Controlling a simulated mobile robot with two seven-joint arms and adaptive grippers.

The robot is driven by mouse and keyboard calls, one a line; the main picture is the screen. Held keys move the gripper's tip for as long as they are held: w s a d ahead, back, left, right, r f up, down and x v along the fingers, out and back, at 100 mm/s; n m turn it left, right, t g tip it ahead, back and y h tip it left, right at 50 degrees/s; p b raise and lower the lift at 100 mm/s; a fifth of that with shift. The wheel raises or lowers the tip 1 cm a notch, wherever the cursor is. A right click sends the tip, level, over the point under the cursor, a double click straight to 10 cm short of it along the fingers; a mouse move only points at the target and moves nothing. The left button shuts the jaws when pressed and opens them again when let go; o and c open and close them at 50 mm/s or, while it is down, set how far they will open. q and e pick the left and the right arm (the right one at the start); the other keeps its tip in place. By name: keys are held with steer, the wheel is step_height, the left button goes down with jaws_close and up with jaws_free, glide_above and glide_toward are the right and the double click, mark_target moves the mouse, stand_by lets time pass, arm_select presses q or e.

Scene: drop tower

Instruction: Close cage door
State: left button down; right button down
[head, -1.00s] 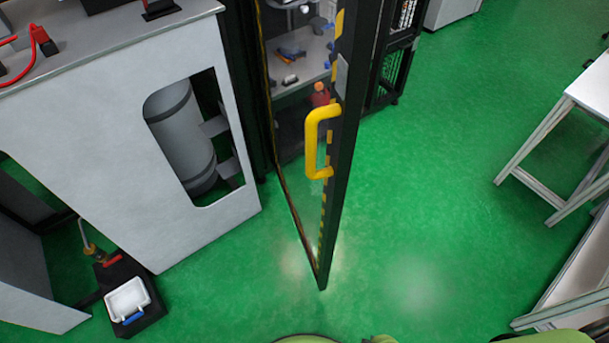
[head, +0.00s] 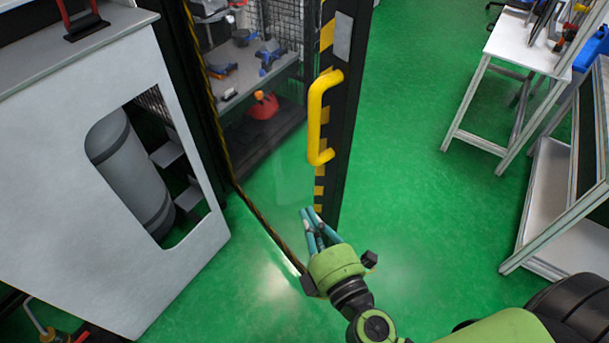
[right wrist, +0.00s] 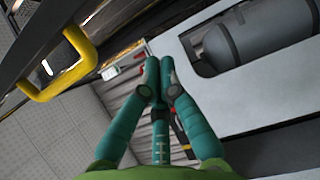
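The cage door (head: 345,110) is a clear panel with a black frame and yellow-black striped edge. It stands open, swung out toward me. Its yellow handle (head: 317,115) is on the outer edge; in the right wrist view the handle (right wrist: 75,70) is at the upper left. My right gripper (head: 311,212) is below the handle, near the door's lower end, and apart from the handle. In the right wrist view its teal fingertips (right wrist: 159,65) come together with nothing between them. My left gripper is out of view.
A grey-white cabinet (head: 70,200) with a cylinder (head: 130,170) stands left of the door. A white table (head: 500,45) stands right. Green floor (head: 420,200) is clear between.

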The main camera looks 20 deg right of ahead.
mark_target(309, 175)
steer(key=w+d+p, duration=0.1)
steer(key=w, duration=0.2)
steer(key=w+d+p, duration=0.1)
steer(key=w, duration=0.3)
steer(key=w+d+p, duration=0.1)
steer(key=w+p, duration=0.1)
steer(key=w, duration=0.1)
steer(key=shift+w, duration=0.15)
